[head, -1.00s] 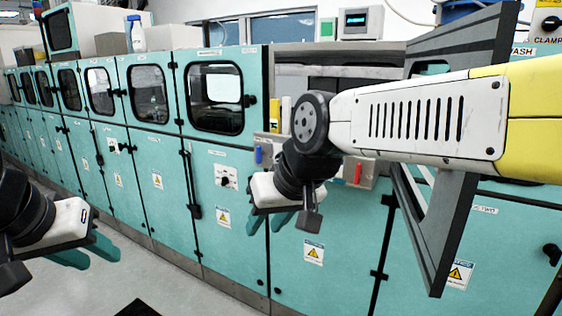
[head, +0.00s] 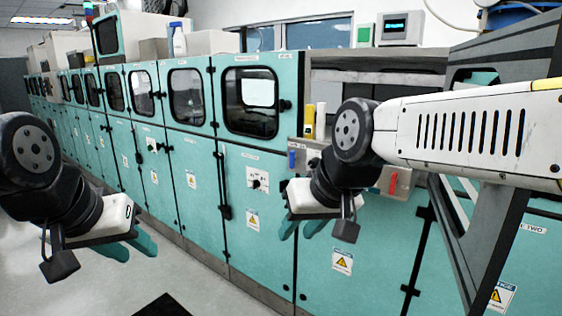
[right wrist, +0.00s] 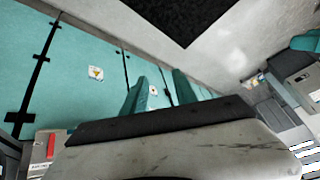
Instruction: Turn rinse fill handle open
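A small blue handle (head: 291,160) and a red handle (head: 393,183) sit on grey valve panels on the front of the teal machine line. I cannot read which one is labelled rinse fill. The red handle also shows at the lower left of the right wrist view (right wrist: 51,146). My right gripper (head: 302,230) is open and empty, in front of the teal doors and below the blue handle in the picture. Its two teal fingers stand apart in the right wrist view (right wrist: 160,88). My left gripper (head: 132,248) is open and empty at the lower left, apart from the machine.
Teal cabinets with dark-framed windows (head: 250,102) run off to the left. An open grey frame door (head: 490,250) stands at the right, close to my right arm. A white bottle (head: 179,42) and a display box (head: 398,28) stand on top. The grey floor (head: 110,285) is clear at lower left.

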